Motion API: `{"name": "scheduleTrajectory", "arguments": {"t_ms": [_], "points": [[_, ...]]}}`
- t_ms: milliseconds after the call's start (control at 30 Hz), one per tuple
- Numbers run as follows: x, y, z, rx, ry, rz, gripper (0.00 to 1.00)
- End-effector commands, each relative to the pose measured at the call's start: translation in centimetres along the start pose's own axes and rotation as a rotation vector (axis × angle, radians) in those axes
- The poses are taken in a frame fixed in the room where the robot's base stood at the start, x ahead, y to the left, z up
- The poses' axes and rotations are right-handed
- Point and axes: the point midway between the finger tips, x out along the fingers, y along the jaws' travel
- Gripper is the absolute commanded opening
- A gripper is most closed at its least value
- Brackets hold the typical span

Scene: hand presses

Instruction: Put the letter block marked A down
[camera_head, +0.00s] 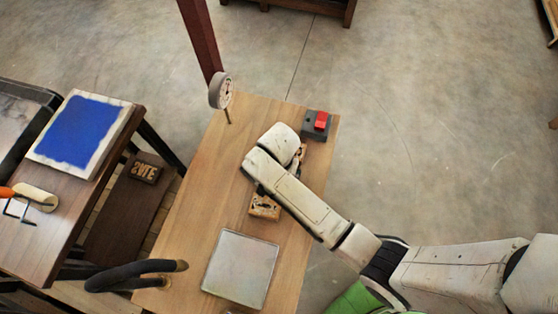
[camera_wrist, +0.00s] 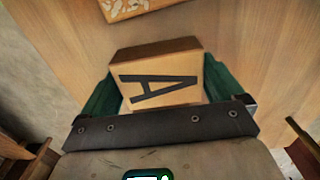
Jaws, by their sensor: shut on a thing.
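In the wrist view, the tan letter block marked A (camera_wrist: 160,85) sits between the green fingers of my gripper (camera_wrist: 158,90), which is shut on it. The letter lies sideways in that view. Wood grain lies beyond the block; I cannot tell whether the block touches the surface. In the head view my arm's end is over the wooden table (camera_head: 190,190) and hides the fingers and most or all of the held block.
On the table are a carved block (camera_head: 265,206), a grey plate (camera_head: 240,268), a red-buttoned box (camera_head: 317,124) and a round gauge (camera_head: 221,91). A dark curved handle (camera_head: 135,273) crosses its front left. A side table holds a blue-inked sheet (camera_head: 80,132) and a roller (camera_head: 36,196).

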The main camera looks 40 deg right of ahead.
Motion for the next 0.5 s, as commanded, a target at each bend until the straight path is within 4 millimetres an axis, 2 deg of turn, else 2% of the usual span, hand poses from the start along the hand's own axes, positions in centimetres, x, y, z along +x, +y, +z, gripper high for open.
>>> {"name": "scheduleTrajectory", "arguments": {"t_ms": [67, 100, 367, 500], "points": [[0.3, 0.0, 0.0, 0.0, 0.0, 0.001, 0.56], [0.2, 0.0, 0.0, 0.0, 0.0, 0.001, 0.98], [0.1, 0.0, 0.0, 0.0, 0.0, 0.0, 1.0], [-1.0, -0.1, 0.0, 0.0, 0.001, -0.001, 1.0]]}}
